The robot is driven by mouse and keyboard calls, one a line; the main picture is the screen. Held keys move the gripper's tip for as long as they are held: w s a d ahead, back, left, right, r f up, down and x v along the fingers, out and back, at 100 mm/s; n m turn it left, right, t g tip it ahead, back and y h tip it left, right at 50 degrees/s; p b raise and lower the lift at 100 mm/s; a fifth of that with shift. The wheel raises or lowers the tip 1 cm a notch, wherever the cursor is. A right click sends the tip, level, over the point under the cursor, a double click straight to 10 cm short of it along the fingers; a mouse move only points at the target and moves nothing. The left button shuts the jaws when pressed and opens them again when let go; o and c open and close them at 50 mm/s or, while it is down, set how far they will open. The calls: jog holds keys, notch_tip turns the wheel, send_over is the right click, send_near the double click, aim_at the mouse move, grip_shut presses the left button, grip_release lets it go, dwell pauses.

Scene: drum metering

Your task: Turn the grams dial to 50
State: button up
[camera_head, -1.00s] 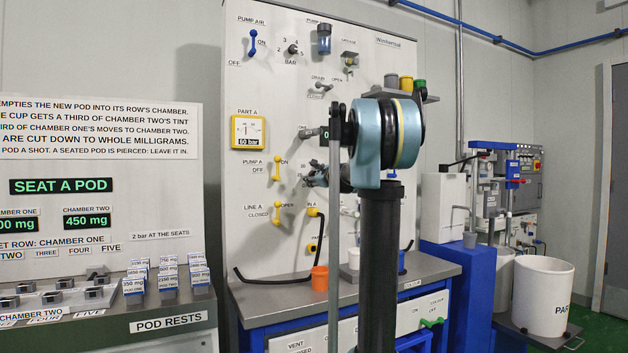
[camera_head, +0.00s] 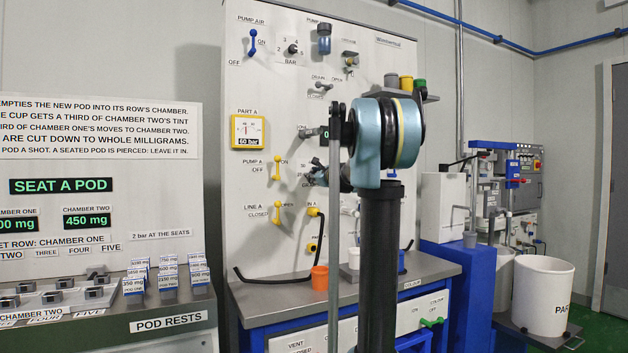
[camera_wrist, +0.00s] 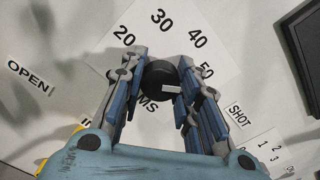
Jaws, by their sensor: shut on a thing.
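The grams dial is a black round knob (camera_wrist: 157,76) in the wrist view, on a white scale plate (camera_wrist: 172,48) marked 20, 30, 40 and 50. A short white mark on the knob faces its lower right side; the exact reading cannot be told. My gripper (camera_wrist: 160,68) is shut on the knob, one finger on each side. The fingers hide part of the plate and lettering. In the head view my gripper (camera_head: 318,175) is at the upright white panel (camera_head: 290,75), and my arm hides the dial.
An orange cup (camera_head: 320,278) stands on the bench below. A dark-framed screen (camera_wrist: 302,45) is at the wrist view's right.

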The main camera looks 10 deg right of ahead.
jog(key=o, duration=1.1)
jog(key=shift+s, duration=0.1)
jog(key=v, duration=1.1)
jog(key=shift+s+d, duration=0.15)
jog(key=shift+s, duration=0.15)
jog(key=s+a+f+n+g+y, duration=0.1)
jog(key=s+a+f+n+g, duration=0.6)
jog(key=s+f, duration=0.5)
jog(key=s+a+f+n+g, duration=0.2)
jog(key=s+a+f+n, duration=0.3)
jog(key=s+f+n, duration=0.55)
jog(key=s+d+f+n+g+h, duration=0.2)
jog(key=s+d+f, duration=0.1)
jog(key=s+f, duration=0.4)
jog(key=s+d+f+n+g+h, duration=0.2)
jog(key=s+d+f+n, duration=0.1)
jog(key=s+f, duration=0.5)
jog(key=s+d+f+n+g+h, duration=0.2)
jog(key=s+f+n, duration=0.1)
jog(key=s+f, duration=0.5)
jog(key=shift+s+d+h, duration=0.3)
jog(key=shift+d, duration=0.1)
